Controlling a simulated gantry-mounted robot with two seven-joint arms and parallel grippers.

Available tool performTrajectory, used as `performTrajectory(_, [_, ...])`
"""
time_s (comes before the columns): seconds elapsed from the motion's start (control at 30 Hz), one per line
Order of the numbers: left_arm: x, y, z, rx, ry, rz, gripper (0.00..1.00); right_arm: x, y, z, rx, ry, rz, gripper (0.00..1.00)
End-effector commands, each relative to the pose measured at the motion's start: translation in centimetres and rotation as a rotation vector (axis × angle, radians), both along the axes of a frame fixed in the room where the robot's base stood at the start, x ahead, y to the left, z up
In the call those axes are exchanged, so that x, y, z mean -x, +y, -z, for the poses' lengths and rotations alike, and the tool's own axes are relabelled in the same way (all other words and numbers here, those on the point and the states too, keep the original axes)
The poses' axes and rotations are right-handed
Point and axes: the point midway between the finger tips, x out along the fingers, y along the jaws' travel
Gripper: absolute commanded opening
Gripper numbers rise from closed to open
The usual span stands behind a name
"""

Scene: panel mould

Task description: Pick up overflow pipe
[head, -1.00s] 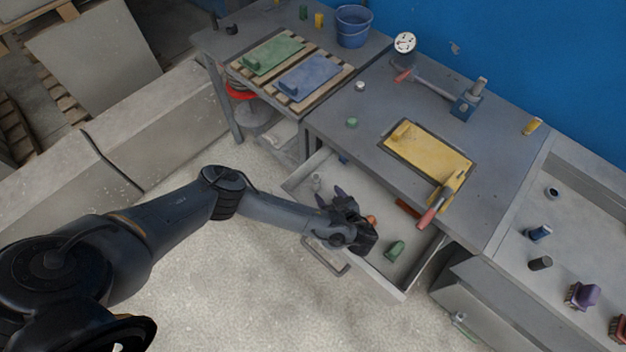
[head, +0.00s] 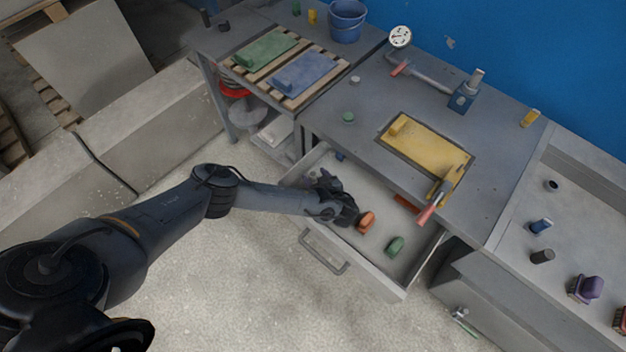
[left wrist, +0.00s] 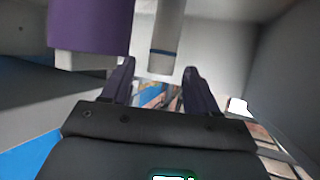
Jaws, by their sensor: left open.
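A pale grey upright cylinder, which looks like the overflow pipe (left wrist: 167,28), stands ahead of my left gripper in the left wrist view. My left gripper (left wrist: 158,78) is open, with its two dark fingers apart and the pipe's lower end showing between and beyond their tips. I cannot tell whether they touch it. In the head view my left gripper (head: 328,186) is over the left part of the open drawer (head: 372,284) and hides the pipe. A purple object (left wrist: 90,24) is close at upper left in the left wrist view. My right gripper is not in view.
An orange piece (head: 366,222) and a green piece (head: 395,246) lie in the drawer, right of my gripper. The drawer walls surround it closely. Above is the bench with a yellow panel (head: 440,154) and a red-handled tool (head: 432,206).

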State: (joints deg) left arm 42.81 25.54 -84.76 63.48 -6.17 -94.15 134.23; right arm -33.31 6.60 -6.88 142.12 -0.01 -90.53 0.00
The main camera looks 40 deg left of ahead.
Motion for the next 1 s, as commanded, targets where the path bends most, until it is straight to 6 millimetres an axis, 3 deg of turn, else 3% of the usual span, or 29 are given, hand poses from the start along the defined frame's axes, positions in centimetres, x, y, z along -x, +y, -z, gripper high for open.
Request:
performTrajectory(0.37, [-0.34, 0.8, 0.36, 0.001, 0.0, 0.0, 0.59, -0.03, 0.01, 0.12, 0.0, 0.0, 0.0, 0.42])
performTrajectory(0.77, [-0.32, 0.78, 0.36, 0.0, 0.001, 0.0, 0.0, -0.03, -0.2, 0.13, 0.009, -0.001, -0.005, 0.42])
performTrajectory(1.0, [-0.33, 0.78, 0.3, 0.0, 0.0, 0.0, 0.0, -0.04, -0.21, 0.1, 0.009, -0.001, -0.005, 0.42])
